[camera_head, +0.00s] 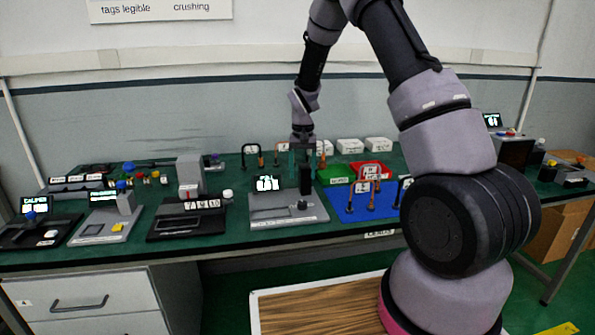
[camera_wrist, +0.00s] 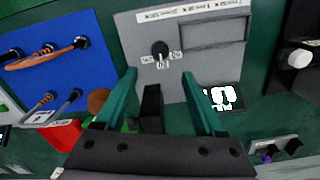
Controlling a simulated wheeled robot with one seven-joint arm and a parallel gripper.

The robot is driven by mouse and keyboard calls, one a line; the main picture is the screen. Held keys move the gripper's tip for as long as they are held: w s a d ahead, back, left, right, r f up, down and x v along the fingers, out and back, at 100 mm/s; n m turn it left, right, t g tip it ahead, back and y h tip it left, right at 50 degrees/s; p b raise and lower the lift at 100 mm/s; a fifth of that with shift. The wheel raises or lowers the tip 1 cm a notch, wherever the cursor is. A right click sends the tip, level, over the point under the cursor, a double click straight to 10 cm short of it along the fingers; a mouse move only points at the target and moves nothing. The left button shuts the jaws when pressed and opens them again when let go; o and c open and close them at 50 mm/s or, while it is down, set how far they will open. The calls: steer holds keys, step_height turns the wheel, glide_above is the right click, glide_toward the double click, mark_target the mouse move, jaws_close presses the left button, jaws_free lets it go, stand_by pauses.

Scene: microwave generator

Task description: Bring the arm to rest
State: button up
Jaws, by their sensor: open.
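My arm reaches from the right over the table (camera_head: 120,247), bending at the top and coming down at the back centre. My gripper (camera_head: 302,153) hangs above the rear of the grey device with a lit display (camera_head: 285,222). In the wrist view my gripper (camera_wrist: 159,73) has two green fingers spread apart with nothing held between them. Beyond them are the grey device's panel (camera_wrist: 205,62) and its black rotary knob (camera_wrist: 160,50). A dark upright post (camera_wrist: 152,105) shows between the fingers, apparently part of that device. The exact gap to it is unclear.
A blue mat (camera_head: 336,203) with cables, a red tray (camera_head: 384,166) and a green tray (camera_head: 328,181) lie right of the device. Other devices (camera_head: 188,222) stand to the left. White boxes (camera_head: 349,146) stand at the back. A wood-topped board (camera_head: 320,308) is below the table's front.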

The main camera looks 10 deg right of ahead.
steer(key=s+d+r+t, duration=0.1)
steer(key=s+r, duration=0.3)
steer(key=r, duration=0.4)
steer(key=s+d+r+t+y, duration=0.1)
steer(key=s+r, duration=0.2)
steer(key=r, duration=0.4)
steer(key=s+d+r+t, duration=0.15)
steer(key=s+r, duration=0.25)
steer(key=r, duration=0.4)
steer(key=s+r+t, duration=0.1)
steer(key=s+r, duration=0.2)
steer(key=s, duration=0.3)
steer(key=s+d+r+t, duration=0.1)
steer(key=s+r, duration=0.2)
steer(key=s, duration=0.4)
steer(key=s+d+r+m+t+y, duration=0.1)
steer(key=s+r, duration=0.2)
steer(key=s, duration=0.3)
steer(key=shift+s+t, duration=0.3)
steer(key=shift+t, duration=0.05)
